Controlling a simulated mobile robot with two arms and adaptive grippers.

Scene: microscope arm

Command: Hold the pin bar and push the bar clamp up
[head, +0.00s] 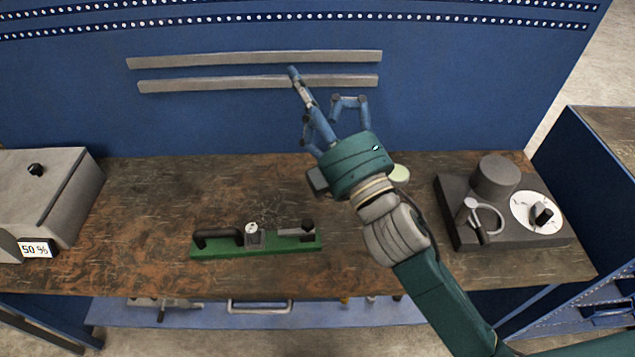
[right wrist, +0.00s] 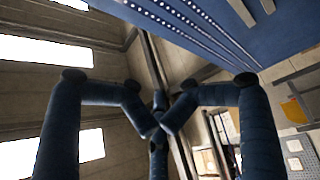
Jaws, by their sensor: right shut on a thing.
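My right gripper (head: 318,92) is raised above the back of the bench, in front of the blue panel, with its fingers pointing up and away. In the right wrist view its blue fingers (right wrist: 158,125) curl inward and their ends come together. It is shut, but I cannot make out what lies between the fingertips. A green base (head: 207,252) lies on the bench, left of and below my gripper and apart from it. On it are a black bar handle (head: 217,236), a grey block (head: 253,236) and a grey clamp lever with a black knob (head: 307,224). My left gripper is not in view.
A grey box (head: 50,185) with a "50 %" label stands at left. A dark device (head: 455,226) with a cylinder and white dial stands at right. Two grey strips (head: 225,61) are on the back panel. The bench between the green base and panel is clear.

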